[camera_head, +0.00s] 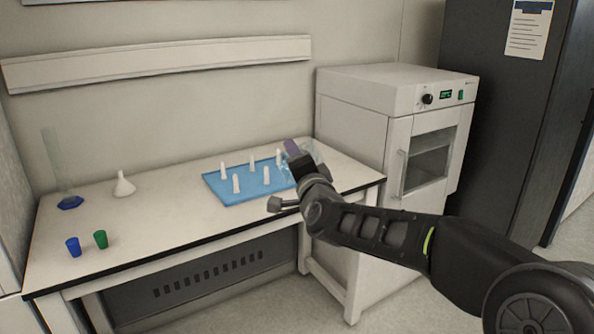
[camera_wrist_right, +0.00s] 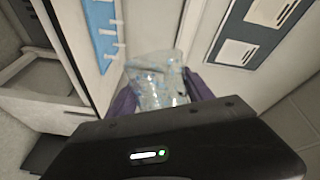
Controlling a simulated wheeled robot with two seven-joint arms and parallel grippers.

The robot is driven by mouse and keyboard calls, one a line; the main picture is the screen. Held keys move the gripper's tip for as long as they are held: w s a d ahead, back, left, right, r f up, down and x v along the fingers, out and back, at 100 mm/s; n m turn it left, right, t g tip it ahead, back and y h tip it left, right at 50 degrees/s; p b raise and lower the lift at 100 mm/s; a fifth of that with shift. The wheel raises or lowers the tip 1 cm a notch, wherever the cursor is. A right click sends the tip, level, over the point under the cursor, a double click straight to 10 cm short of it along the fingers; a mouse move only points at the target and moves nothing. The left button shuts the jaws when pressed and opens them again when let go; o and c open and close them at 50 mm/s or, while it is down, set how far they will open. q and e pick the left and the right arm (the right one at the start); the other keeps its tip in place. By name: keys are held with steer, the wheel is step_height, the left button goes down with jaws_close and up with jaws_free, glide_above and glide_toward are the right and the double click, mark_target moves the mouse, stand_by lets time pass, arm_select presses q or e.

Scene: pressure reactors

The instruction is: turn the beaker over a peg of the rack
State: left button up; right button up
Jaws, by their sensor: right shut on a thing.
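The rack is a blue board (camera_head: 218,187) with several white upright pegs, lying at the right part of the table in the head view; part of it also shows at the top of the right wrist view (camera_wrist_right: 103,48). My right gripper (camera_head: 297,155) is at the rack's right end. It is shut on the clear beaker (camera_wrist_right: 155,85), which sits between the purple fingertips in the right wrist view. In the head view the beaker is mostly hidden by the gripper, and I cannot tell which way its mouth faces. My left gripper is not in view.
A white oven (camera_head: 410,130) stands close to the right of the table (camera_head: 160,215). A graduated cylinder (camera_head: 60,170), a white funnel (camera_head: 124,185), a blue cup (camera_head: 74,247) and a green cup (camera_head: 101,239) stand at the left. The table's middle is clear.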

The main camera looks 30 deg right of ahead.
steer(key=m+b, duration=0.1)
steer(key=b, duration=0.1)
steer(key=m+b, duration=0.4)
steer(key=shift+f, duration=0.3)
steer(key=shift+r+m, duration=0.15)
steer(key=shift+m, duration=0.55)
steer(key=shift+r, duration=0.2)
steer(key=shift+m, duration=0.3)
steer(key=m+b, duration=0.2)
steer(key=m, duration=0.1)
steer(key=m+b, duration=0.1)
steer(key=shift+f+m+b, duration=0.3)
steer(key=shift+b, duration=0.1)
steer(key=shift+r+m, duration=0.1)
steer(key=shift+m, duration=0.7)
steer(key=shift+r+m, duration=0.25)
steer(key=shift+m, duration=0.05)
